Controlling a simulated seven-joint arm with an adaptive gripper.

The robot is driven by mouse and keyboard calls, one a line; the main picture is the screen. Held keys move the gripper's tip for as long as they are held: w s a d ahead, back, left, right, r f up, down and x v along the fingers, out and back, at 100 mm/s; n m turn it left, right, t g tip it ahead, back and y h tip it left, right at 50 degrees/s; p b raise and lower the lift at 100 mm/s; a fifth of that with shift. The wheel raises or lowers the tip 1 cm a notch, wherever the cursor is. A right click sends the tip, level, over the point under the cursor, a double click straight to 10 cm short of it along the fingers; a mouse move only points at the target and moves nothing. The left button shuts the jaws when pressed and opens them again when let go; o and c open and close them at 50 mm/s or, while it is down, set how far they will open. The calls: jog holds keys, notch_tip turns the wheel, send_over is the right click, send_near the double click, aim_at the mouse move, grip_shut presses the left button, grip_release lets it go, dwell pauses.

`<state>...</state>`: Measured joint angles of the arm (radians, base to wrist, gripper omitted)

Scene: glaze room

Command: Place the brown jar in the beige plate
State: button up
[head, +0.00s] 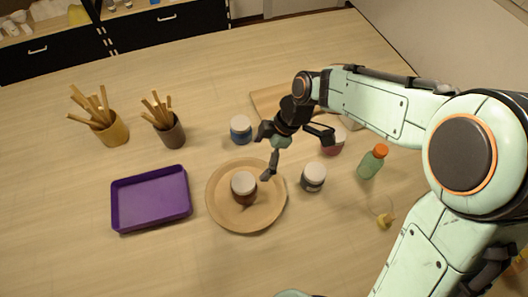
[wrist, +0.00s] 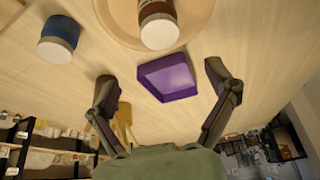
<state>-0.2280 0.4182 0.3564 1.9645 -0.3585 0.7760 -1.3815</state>
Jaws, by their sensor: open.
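The brown jar (head: 243,190) with a white lid stands upright inside the beige plate (head: 221,217), near its middle. In the wrist view the brown jar (wrist: 158,28) is at the top, and part of the beige plate (wrist: 112,28) shows around it. My gripper (head: 296,152) is open and empty, above and to the upper right of the plate, apart from the jar. In the wrist view both fingers of my gripper (wrist: 160,78) are spread wide with nothing between them.
A blue jar (head: 240,132), a dark jar (head: 313,180), a partly hidden red jar (head: 333,147) and a green bottle (head: 369,166) surround the plate. A purple tray (head: 151,225) lies left; two tool cups (head: 172,136) stand behind it. A wooden board (head: 268,100) lies behind my gripper.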

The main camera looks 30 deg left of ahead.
jog(key=shift+d+r, duration=0.15)
jog(key=shift+r, duration=0.25)
jog(key=shift+d, duration=0.1)
jog(key=s+d+r+m+t+h, duration=0.1)
jog(key=s+d+r+m, duration=0.1)
jog(key=s+d+m, duration=0.2)
jog(key=s+d+r+m+h, duration=0.1)
jog(key=s+d+m, duration=0.3)
jog(key=d+m, duration=0.7)
jog(key=s+d+r+m+t+h, duration=0.1)
jog(key=s+d+r+m, duration=0.2)
jog(key=d+m, duration=0.5)
jog(key=shift+s+r+m+t, duration=0.2)
jog(key=shift+s+m+t, duration=0.1)
jog(key=shift+s+m, duration=0.3)
